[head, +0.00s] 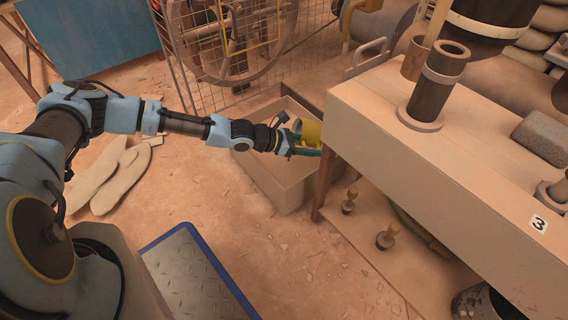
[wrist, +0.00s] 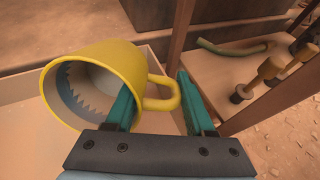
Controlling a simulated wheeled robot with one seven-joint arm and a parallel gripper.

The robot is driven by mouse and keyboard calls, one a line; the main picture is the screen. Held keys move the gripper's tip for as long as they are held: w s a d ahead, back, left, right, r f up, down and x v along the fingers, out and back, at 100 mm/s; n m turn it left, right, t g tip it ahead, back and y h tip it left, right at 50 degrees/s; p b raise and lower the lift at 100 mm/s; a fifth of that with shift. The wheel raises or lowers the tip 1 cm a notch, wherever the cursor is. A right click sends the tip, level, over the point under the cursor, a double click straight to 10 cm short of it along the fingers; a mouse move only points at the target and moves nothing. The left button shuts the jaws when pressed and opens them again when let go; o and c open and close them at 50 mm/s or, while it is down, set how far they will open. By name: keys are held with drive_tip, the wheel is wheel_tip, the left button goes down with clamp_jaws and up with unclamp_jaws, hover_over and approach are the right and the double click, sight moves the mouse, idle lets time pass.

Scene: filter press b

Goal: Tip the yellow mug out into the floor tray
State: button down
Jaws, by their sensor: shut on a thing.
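The yellow mug (head: 311,131) is held up at the end of my arm, over the right part of the floor tray (head: 290,195). In the wrist view the mug (wrist: 110,55) lies tilted on its side, its mouth facing left and towards the camera. A grey-blue jagged-edged patch shows on its inner wall; I cannot tell whether it is contents. My gripper (wrist: 158,95) is shut on the mug's handle, which passes between the teal fingers. In the head view my gripper (head: 292,146) partly hides the mug. The tray's pale wall (wrist: 20,112) shows below the mug.
A workbench (head: 420,150) stands close on the right, its leg (head: 323,183) beside the tray. Brass-topped stoppers (head: 385,236) stand on its lower shelf. A wire guard (head: 215,60) with a large wheel is behind. A blue-edged plate (head: 195,275) lies in front.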

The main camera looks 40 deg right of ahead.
sight(306, 142)
drive_tip(key=shift+w+a+r+g+h+b, duration=0.1)
drive_tip(key=shift+r+g+h+b, duration=0.2)
drive_tip(key=shift+b, duration=1)
drive_tip(key=shift+w+a+r+g+h+b, duration=0.2)
drive_tip(key=shift+a+h+b, duration=0.15)
drive_tip(key=shift+h, duration=0.05)
drive_tip(key=shift+w+a+r+g+h+b, duration=0.2)
drive_tip(key=shift+a+h+b, duration=0.1)
drive_tip(key=shift+h, duration=0.1)
drive_tip(key=shift+w+a+r+g+h+b, duration=0.15)
drive_tip(key=shift+r+g+h+b, duration=0.1)
drive_tip(key=shift+h+b, duration=0.25)
drive_tip(key=shift+a+r+g+h+b, duration=0.15)
drive_tip(key=shift+g+h+b, duration=0.1)
drive_tip(key=shift+h+b, duration=0.25)
drive_tip(key=shift+w+a+r+g+h+b, duration=0.25)
drive_tip(key=shift+a+g+h+b, duration=0.1)
drive_tip(key=shift+h+b, duration=0.45)
drive_tip(key=shift+w+a+r+g+h+b, duration=0.15)
drive_tip(key=shift+a+r+g+h+b, duration=0.25)
drive_tip(key=shift+b, duration=0.6)
drive_tip(key=shift+w+a+r+g+h+b, duration=0.1)
drive_tip(key=shift+r+g+h+b, duration=0.2)
drive_tip(key=shift+r+h, duration=0.15)
drive_tip(key=shift+w+a+r+g+h+b, duration=0.15)
drive_tip(key=shift+r+h+b, duration=0.1)
drive_tip(key=shift+r+h, duration=0.15)
idle(0.4)
